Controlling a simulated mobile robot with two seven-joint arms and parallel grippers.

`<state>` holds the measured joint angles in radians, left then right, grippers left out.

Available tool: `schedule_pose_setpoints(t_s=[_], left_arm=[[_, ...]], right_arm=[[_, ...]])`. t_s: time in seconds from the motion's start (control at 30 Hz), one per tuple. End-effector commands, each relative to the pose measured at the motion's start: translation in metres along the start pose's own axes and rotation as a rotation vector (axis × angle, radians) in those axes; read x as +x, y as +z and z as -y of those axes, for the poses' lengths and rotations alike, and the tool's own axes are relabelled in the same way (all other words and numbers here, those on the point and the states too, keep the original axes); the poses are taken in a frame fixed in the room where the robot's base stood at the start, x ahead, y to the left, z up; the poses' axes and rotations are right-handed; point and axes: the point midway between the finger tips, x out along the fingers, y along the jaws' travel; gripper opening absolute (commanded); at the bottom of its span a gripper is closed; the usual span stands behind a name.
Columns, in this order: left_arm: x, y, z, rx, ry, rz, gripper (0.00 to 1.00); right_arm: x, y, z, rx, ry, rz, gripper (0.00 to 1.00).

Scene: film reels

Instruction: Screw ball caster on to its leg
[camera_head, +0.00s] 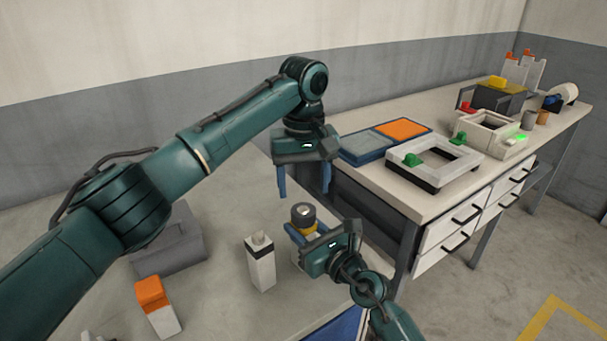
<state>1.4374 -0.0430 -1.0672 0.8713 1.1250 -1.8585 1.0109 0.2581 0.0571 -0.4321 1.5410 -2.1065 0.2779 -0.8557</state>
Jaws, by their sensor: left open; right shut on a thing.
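A dark round piece with a pale top, which looks like the ball caster (303,214), sits upright above a yellow part. Something white shows below it, perhaps its leg, mostly hidden by my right gripper. My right gripper (301,236) comes in from the lower right and is shut around this piece at about the yellow part. I cannot tell how tightly the caster sits on its leg. My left gripper (304,190) points down with its blue fingers apart and empty, just above the caster and not visibly touching it.
A white block with a black band (260,268) stands just left. A grey box (172,245) and an orange-topped white block (158,310) stand farther left on the grey table (215,285). A workbench (440,190) with white frames, trays and drawers stands behind right.

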Motion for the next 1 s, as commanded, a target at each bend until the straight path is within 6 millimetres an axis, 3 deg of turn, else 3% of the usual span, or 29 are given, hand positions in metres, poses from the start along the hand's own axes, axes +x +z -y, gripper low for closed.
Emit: schedule_pose_setpoints(t_s=[0.2,0.4,0.8,1.0], left_arm=[[0.036,0.000,0.001,-0.001,-0.003,0.002,0.62],[0.058,0.000,0.000,0.000,0.000,0.002,0.62],[0.065,0.000,0.000,0.000,0.000,0.001,0.62],[0.064,0.000,0.000,0.000,0.000,0.001,0.45]], right_arm=[[0.000,0.000,0.000,0.000,0.000,0.000,0.00],[0.000,0.000,0.000,0.000,0.000,0.000,0.00],[0.000,0.000,0.000,0.000,0.000,0.000,0.00],[0.000,0.000,0.000,0.000,0.000,0.000,0.00]])
